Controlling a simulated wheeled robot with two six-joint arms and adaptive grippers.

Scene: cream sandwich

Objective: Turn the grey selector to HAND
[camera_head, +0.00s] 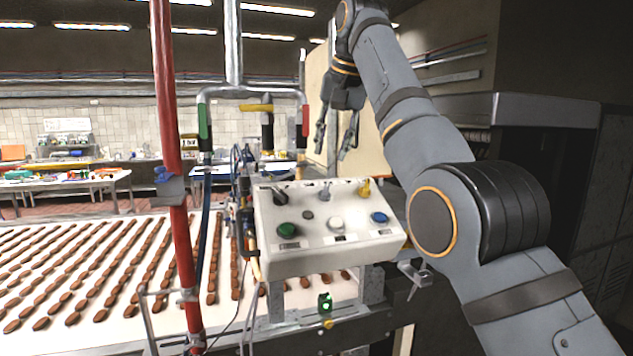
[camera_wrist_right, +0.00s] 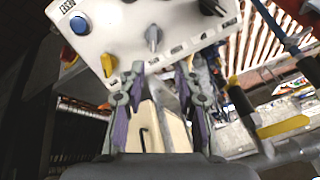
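The grey selector (camera_head: 325,191) stands in the middle of the upper row on the white control box (camera_head: 275,262), between a black selector (camera_head: 279,194) and a yellow one (camera_head: 365,188). Its position labels are too small to read. My right gripper (camera_head: 333,150) is open and empty, above and behind the box. In the right wrist view, the grey selector (camera_wrist_right: 153,38) lies just beyond the open fingertips (camera_wrist_right: 159,68), roughly in line with the gap between them and apart from both. My left gripper is not in view.
The box also carries green (camera_head: 288,230), white (camera_head: 336,223) and blue (camera_head: 379,217) buttons. A pipe frame with hanging handles (camera_head: 204,122) rises behind it, left of my right gripper. A red post (camera_head: 170,120) stands left. A conveyor (camera_head: 110,330) holds rows of brown pieces.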

